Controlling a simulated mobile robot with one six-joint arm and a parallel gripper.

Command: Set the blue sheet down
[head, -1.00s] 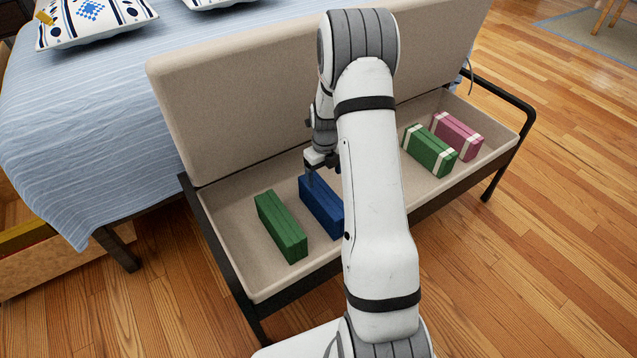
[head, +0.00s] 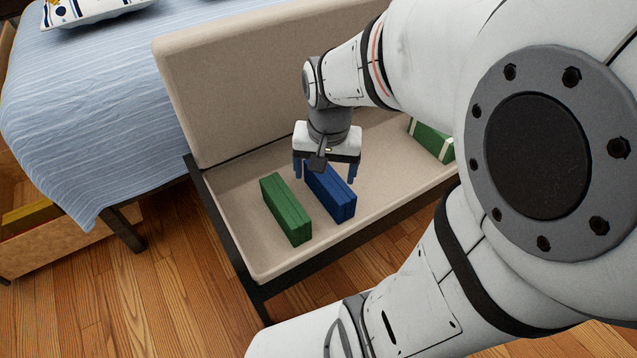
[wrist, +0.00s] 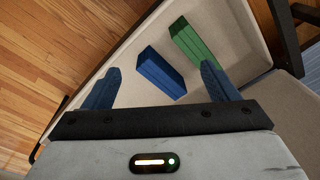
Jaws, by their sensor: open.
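In the head view my gripper (head: 325,174) hangs above the far end of the blue sheet. Its jaws are open and hold nothing. In the wrist view the blue sheet (wrist: 161,74) lies beyond and between the two spread fingers (wrist: 160,90), apart from them, with the green sheet (wrist: 194,42) to its right.
A green bundle with white bands (head: 431,140) lies at the right, partly hidden by my arm. A bed (head: 100,110) stands at the left.

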